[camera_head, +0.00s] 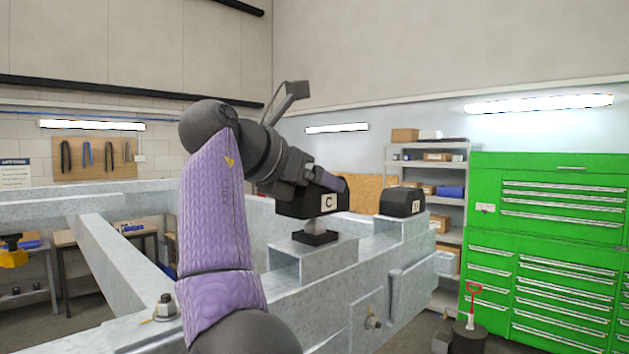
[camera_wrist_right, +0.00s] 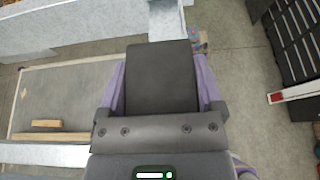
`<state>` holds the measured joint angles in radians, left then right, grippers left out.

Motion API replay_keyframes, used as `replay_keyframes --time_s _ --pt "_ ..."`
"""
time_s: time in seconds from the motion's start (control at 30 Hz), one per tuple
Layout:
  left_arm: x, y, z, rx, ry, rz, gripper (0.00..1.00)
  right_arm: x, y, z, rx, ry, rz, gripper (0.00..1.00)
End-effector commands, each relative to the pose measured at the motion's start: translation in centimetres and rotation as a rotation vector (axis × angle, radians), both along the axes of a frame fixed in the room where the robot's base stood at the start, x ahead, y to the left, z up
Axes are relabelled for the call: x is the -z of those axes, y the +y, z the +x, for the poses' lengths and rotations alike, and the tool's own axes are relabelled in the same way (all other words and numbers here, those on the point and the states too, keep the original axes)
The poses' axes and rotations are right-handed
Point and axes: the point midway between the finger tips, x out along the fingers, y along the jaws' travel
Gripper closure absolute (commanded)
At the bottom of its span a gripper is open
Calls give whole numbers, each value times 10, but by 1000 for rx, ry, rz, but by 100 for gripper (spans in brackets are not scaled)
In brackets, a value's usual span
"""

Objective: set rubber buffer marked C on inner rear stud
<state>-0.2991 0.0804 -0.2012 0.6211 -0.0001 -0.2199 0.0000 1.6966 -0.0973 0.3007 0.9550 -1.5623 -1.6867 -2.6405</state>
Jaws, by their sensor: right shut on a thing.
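The black rubber buffer marked C (camera_head: 309,204) is tilted slightly in the head view, its white label facing me. My right gripper (camera_head: 330,182) is shut on it from above and behind. In the right wrist view the buffer (camera_wrist_right: 162,78) shows as a dark block between the purple fingers of my right gripper (camera_wrist_right: 160,92). Below the buffer is a pale neck on a black square pad (camera_head: 316,238), on a bracket of the galvanized frame (camera_head: 340,290). I cannot tell whether buffer and neck touch. No bare stud is clear there. My left gripper is out of view.
Another black buffer (camera_head: 400,202) with a white label sits on a higher frame block to the right. A nutted stud (camera_head: 166,306) stands on the near left rail. A green tool cabinet (camera_head: 550,245) and grey shelving (camera_head: 449,236) stand behind at right.

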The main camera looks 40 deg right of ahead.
Motion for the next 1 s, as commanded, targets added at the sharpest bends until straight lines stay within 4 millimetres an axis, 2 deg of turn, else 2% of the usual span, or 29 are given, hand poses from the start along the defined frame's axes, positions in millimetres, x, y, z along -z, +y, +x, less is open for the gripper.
replay_keyframes --time_s 1.0 --pt "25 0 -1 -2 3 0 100 28 0 0 1 0 -1 94"
